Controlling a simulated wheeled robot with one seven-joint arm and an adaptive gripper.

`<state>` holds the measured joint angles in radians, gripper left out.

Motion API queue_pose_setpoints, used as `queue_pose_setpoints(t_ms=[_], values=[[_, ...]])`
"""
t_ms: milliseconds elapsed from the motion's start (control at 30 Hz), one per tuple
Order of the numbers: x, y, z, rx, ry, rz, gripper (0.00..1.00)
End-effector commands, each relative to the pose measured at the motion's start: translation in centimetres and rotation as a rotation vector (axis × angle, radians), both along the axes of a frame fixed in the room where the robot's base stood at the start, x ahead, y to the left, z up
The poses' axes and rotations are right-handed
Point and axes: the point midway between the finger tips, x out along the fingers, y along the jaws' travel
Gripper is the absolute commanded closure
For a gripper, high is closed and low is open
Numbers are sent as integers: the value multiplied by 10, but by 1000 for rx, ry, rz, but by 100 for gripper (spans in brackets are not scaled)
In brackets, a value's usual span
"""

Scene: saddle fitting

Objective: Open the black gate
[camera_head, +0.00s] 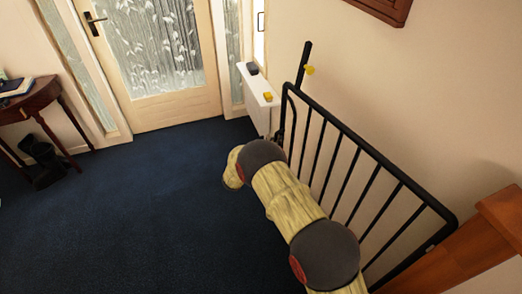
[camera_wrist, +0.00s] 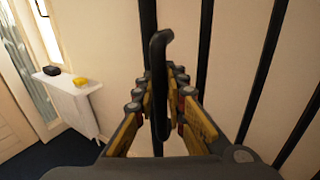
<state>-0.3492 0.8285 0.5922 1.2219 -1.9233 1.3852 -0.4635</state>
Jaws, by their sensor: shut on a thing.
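The black gate (camera_head: 400,173) is a frame of dark upright bars below a sloping-looking top rail in the head view. It runs close along the right wall, from a wooden post at the near right toward a tall black upright (camera_head: 304,62). Its bars also show in the wrist view (camera_wrist: 205,42). My gripper (camera_wrist: 162,85) has its fingers on both sides of a dark upright piece with a hooked top (camera_wrist: 157,65), shut on it. In the head view my arm covers part of the gate, and my fingertips cannot be made out.
A white radiator (camera_head: 256,98) with a yellow item and a dark item on top stands beyond the gate. A glazed door (camera_head: 172,100) is at the back. A wooden side table (camera_head: 36,100) stands at left. Blue carpet (camera_head: 150,215) left of my arm is clear.

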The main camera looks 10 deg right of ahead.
Motion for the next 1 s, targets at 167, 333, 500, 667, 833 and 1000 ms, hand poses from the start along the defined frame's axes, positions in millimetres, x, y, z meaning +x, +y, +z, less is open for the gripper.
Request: queue_pose_setpoints(t_ms=[167, 333, 500, 667, 833, 1000], values=[[17, -39, -1, 1, 1, 8, 100], [27, -62, 0, -1, 1, 11, 100], [32, -72, 0, 0, 1, 15, 100], [32, -75, 0, 0, 1, 15, 100], [32, -75, 0, 0, 1, 15, 100], [32, -75, 0, -1, 1, 15, 84]])
